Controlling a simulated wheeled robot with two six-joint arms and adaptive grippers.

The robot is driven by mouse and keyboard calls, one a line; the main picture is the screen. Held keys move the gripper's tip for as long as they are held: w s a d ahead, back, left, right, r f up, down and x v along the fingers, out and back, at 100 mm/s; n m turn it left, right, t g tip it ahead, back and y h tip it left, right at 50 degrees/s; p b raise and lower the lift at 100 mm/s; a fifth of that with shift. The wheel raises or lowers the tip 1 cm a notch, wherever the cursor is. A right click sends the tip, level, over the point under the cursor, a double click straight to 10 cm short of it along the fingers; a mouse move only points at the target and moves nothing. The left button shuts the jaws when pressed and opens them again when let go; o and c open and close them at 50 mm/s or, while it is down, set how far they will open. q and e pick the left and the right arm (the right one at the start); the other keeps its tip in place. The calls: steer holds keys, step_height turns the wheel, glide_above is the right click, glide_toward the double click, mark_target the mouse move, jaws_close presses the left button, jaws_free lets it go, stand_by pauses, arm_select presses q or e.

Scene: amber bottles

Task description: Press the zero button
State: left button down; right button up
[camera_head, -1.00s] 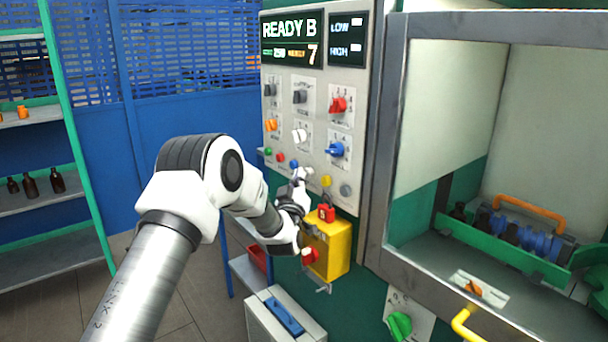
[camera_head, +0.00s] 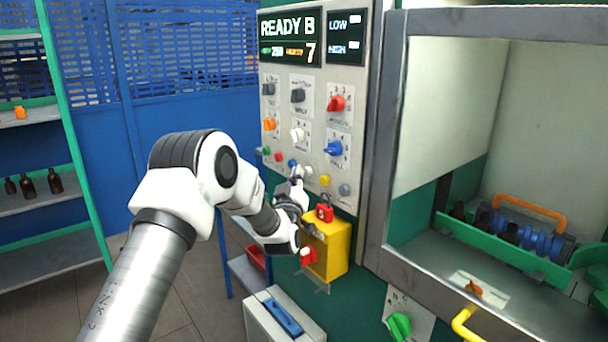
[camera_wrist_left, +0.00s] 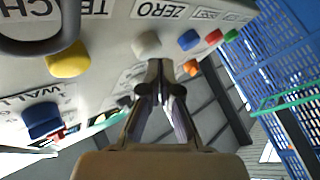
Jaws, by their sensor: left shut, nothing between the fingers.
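The zero button is the pale white button (camera_wrist_left: 147,43) under the ZERO label (camera_wrist_left: 172,11) in the left wrist view. In the head view this white button (camera_head: 307,171) sits in the lower row of the control panel (camera_head: 313,118), between a blue and a yellow button. My left gripper (camera_head: 296,172) is shut and empty, with its tips just left of the white button. In the left wrist view its closed fingertips (camera_wrist_left: 159,70) lie just below the button in the picture. They look close, but I cannot tell any contact. My right gripper is not in view.
A blue button (camera_wrist_left: 189,40) and a yellow button (camera_wrist_left: 68,60) flank the white one. Below the panel is a yellow box (camera_head: 336,250) with a red padlock (camera_head: 324,211). A metal-framed cabinet (camera_head: 395,150) stands right. Dark bottles (camera_head: 28,187) stand on the left shelf.

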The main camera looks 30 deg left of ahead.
arm_select(q)
steer(key=shift+d+f, duration=0.1)
steer(key=s, duration=0.1)
steer(key=s+a, duration=0.1)
steer(key=s, duration=0.2)
steer(key=shift+s+a+f, duration=0.15)
steer(key=shift+s+a, duration=0.1)
steer(key=shift+a, duration=0.15)
stand_by(0.4)
stand_by(0.4)
